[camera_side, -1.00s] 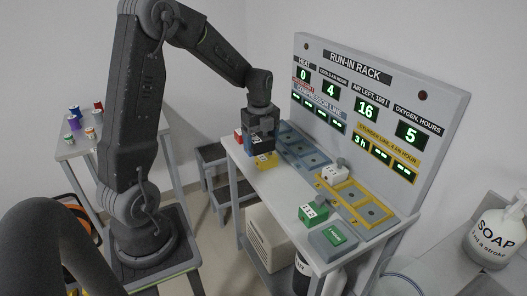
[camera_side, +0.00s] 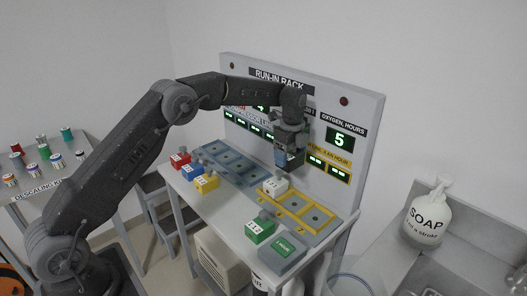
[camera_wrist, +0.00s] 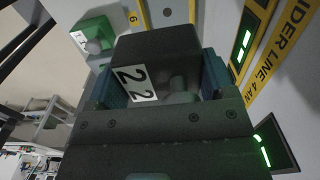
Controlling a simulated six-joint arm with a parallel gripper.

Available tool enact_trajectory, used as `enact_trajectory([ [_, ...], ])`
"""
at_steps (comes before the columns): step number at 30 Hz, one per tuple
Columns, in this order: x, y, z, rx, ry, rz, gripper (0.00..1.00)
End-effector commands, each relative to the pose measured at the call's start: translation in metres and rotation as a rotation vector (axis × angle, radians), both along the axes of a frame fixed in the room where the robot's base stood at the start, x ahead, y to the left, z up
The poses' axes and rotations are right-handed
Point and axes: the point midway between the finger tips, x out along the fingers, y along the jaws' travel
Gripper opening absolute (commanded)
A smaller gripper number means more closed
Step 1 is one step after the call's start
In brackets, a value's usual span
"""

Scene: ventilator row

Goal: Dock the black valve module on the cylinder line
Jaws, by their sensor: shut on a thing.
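The black valve module (camera_wrist: 160,48), a dark block with a white "2 2" label, is between the blue-grey fingers of my gripper (camera_wrist: 163,84) in the wrist view. My gripper (camera_side: 290,155) is shut on it and holds it in the air in front of the rack panel in the side view. The module itself (camera_side: 296,161) is small and partly hidden there. The cylinder line (camera_side: 320,229) is a yellow-framed row of grey docks below and to the right of my gripper. A white module (camera_side: 275,187) sits at its left end.
Red (camera_side: 180,159), blue (camera_side: 192,170) and yellow (camera_side: 206,183) modules stand at the bench's left. A green module (camera_side: 260,229) stands near the front edge beside a grey block with a green label (camera_side: 283,249). The rack panel (camera_side: 365,125) rises close behind my gripper.

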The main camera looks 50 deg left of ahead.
Motion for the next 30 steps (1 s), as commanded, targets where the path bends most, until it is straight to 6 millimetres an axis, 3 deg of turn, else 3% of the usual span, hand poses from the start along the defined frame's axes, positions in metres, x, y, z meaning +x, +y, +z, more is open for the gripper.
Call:
enact_trajectory([
  [4,0.012,-0.026,-0.004,0.000,-0.001,-0.002,0.43],
  [13,0.010,-0.022,-0.065,0.000,0.001,0.001,0.43],
  [30,0.011,-0.022,-0.118,-0.001,-0.002,0.000,0.43],
])
